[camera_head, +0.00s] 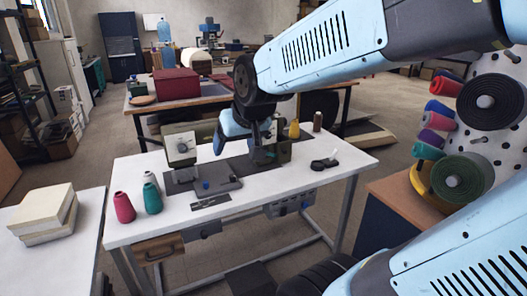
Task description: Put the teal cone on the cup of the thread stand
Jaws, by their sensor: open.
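The teal cone (152,198) stands upright near the front left of the white sewing table. A pink cone (124,207) stands to its left, and a paler grey-green cone (150,180) is just behind it. My gripper (264,140) hangs over the middle of the table by the right part of the sewing machine, well to the right of the teal cone. It is open; its fingertips are small and dark against the machine. A yellow cone (294,130) and a brown spool (317,121) stand at the back right. I cannot clearly make out the thread stand or its cup.
The sewing machine (180,146) fills the table's middle. A black item (325,162) lies to the right. The white table's (235,212) front strip is mostly clear. Pale stacked blocks (45,211) sit on a left table. Fabric rolls (462,178) stand at right.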

